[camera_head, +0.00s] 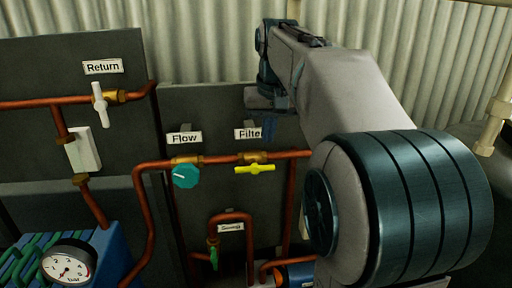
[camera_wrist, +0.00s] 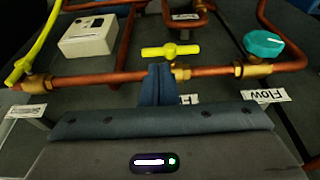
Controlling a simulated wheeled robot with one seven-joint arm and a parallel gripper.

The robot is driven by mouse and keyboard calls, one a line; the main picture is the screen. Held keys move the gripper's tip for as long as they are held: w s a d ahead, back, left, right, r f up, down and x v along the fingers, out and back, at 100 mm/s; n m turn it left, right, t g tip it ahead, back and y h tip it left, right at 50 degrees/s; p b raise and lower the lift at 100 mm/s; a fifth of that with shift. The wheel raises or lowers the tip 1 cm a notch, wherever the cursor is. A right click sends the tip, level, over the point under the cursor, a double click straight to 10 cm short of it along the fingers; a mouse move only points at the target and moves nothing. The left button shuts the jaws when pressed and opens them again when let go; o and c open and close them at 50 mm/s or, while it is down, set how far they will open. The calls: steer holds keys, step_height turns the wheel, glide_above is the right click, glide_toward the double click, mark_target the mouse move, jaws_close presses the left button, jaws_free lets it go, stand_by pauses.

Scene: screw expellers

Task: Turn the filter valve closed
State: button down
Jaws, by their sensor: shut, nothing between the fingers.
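The filter valve has a yellow bar handle (camera_head: 255,169) under the "Filter" label (camera_head: 247,133). The handle lies roughly level, along the line of the copper pipe. In the wrist view the yellow handle (camera_wrist: 170,51) shows just beyond the pipe, past my fingertips. My gripper (camera_head: 270,130) is in front of the right end of the label, above the valve, and hides part of the label. In the wrist view my gripper (camera_wrist: 158,72) has its fingers together, with nothing between them. The fingertips overlap the pipe next to the brass valve body; contact is unclear.
A teal flow knob (camera_head: 186,176) sits left of the filter valve. A white return valve handle (camera_head: 100,104) is upper left. A pressure gauge (camera_head: 68,265) is lower left. The wrist view also shows a long yellow lever (camera_wrist: 38,45) and a pale box (camera_wrist: 88,36).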

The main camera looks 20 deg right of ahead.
mark_target(265, 166)
steer(key=w+f, duration=0.1)
steer(key=f, duration=0.2)
steer(key=w+d+f+p, duration=0.1)
steer(key=w+f, duration=0.1)
steer(key=f, duration=0.2)
steer(key=w+d+f+p, duration=0.1)
steer(key=w+f, duration=0.1)
steer(key=f, duration=0.1)
steer(key=shift+w+f, duration=0.15)
stand_by(0.6)
